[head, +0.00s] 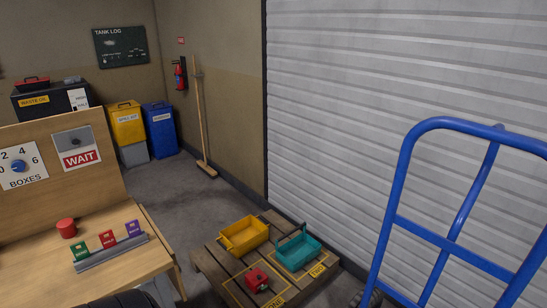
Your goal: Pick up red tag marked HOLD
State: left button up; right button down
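A small red tag (108,239) stands in a grey slotted rail (112,253) on the wooden bench (50,280). Its lettering is too small to read for sure. A green tag (80,250) stands to its left and a purple tag (133,229) to its right in the same rail. A dark rounded part of my own body shows at the bottom left edge, in front of the bench. No gripper fingers are visible.
A red cylinder (66,228) stands behind the rail. A wooden pallet (213,271) right of the bench holds a yellow bin (244,236), a teal bin (299,250) and a red object (257,279). A blue hand truck (398,190) stands at right.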

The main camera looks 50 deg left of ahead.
aim_at(108, 242)
jog(key=u, duration=2.65)
